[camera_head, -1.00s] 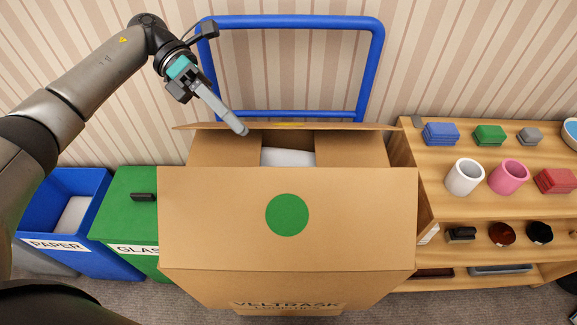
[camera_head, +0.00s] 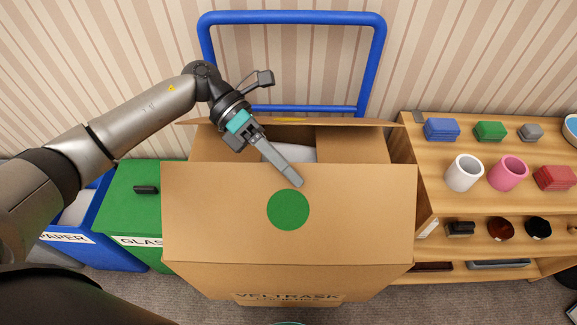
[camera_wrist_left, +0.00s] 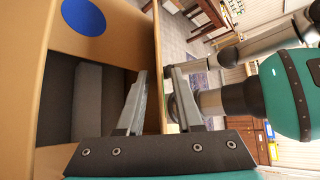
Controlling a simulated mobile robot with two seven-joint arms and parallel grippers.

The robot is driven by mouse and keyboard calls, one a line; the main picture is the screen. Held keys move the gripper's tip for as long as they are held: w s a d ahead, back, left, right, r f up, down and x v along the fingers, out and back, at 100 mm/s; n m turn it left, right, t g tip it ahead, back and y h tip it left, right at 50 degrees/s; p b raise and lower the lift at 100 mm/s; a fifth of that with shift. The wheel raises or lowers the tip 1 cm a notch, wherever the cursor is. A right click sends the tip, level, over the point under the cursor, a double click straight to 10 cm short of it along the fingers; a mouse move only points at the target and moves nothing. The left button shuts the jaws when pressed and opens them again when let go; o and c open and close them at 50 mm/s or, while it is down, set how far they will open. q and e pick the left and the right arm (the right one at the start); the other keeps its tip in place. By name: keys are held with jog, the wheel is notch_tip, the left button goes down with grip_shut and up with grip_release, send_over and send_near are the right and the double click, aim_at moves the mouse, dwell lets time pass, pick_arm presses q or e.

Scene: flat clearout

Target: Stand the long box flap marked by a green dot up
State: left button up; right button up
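The long box flap with the green dot (camera_head: 220,205) is on the near side of the cardboard box (camera_head: 230,281). Contact cannot be told. My right gripper is out of view.
The far flap (camera_head: 350,124) stands out behind the opening. A blue dot (camera_wrist_left: 83,16) shows on cardboard in the left wrist view. A blue frame (camera_head: 290,18) is behind. Green (camera_head: 130,200) and blue (camera_head: 92,255) bins stand left; a shelf (camera_head: 440,205) with cups stands right.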

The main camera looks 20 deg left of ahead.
pick_arm(q)
jog(key=shift+c, duration=0.2)
grip_shut()
dwell(1.1)
